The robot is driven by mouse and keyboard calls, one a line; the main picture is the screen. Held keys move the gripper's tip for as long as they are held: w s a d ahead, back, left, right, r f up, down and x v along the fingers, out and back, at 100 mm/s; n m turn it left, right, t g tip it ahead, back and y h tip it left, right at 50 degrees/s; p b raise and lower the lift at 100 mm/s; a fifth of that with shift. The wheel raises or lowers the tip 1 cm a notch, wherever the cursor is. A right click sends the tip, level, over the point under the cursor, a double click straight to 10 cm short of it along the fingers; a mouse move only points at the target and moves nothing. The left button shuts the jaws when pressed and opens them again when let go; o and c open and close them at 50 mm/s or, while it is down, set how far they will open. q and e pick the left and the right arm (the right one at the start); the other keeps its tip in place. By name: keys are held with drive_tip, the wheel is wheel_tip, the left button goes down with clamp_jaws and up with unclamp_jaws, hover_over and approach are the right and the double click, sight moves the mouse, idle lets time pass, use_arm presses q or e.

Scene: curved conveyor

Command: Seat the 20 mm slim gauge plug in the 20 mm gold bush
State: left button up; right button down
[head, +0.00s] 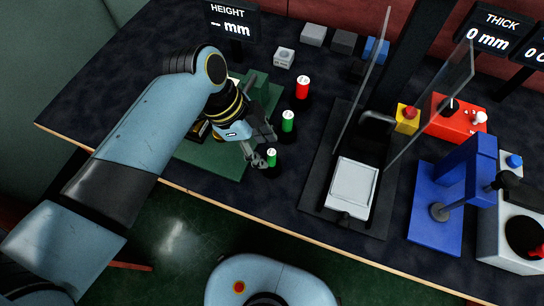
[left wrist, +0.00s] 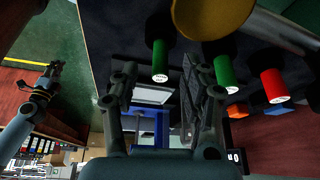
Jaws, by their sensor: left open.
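Two green plugs with white tops stand on the dark table in the head view, a nearer one (head: 271,157) and a farther one (head: 288,121); a red plug (head: 303,88) stands behind them. Their labels are too small to read. My left gripper (head: 266,146) is open and empty, with its fingers close around the nearer green plug. In the left wrist view this plug (left wrist: 160,62) shows between the two fingers; I cannot tell whether they touch it. A gold rounded thing (left wrist: 213,14) fills the top of that view; I cannot tell whether it is the bush. My right gripper (left wrist: 47,80) shows small at the left there.
A green mat (head: 212,159) lies under my left arm. To the right stand a clear-panelled station with a white plate (head: 353,188), a red box (head: 457,122) and a blue press (head: 436,217). Small blocks (head: 313,35) line the back. The front table edge is near the gripper.

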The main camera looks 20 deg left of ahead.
sight(271, 157)
use_arm(q)
drive_tip(key=x, duration=0.4)
drive_tip(key=shift+w+d+f, duration=0.15)
drive_tip(key=shift+d, duration=0.2)
use_arm(e)
drive_tip(key=shift+w+a, duration=0.1)
drive_tip(key=shift+w, duration=1)
use_arm(q)
drive_tip(key=shift+c, duration=0.4)
use_arm(e)
drive_tip(key=shift+s, duration=0.1)
use_arm(q)
drive_tip(key=c, duration=0.5)
clamp_jaws()
use_arm(e)
drive_tip(key=shift+s, duration=0.25)
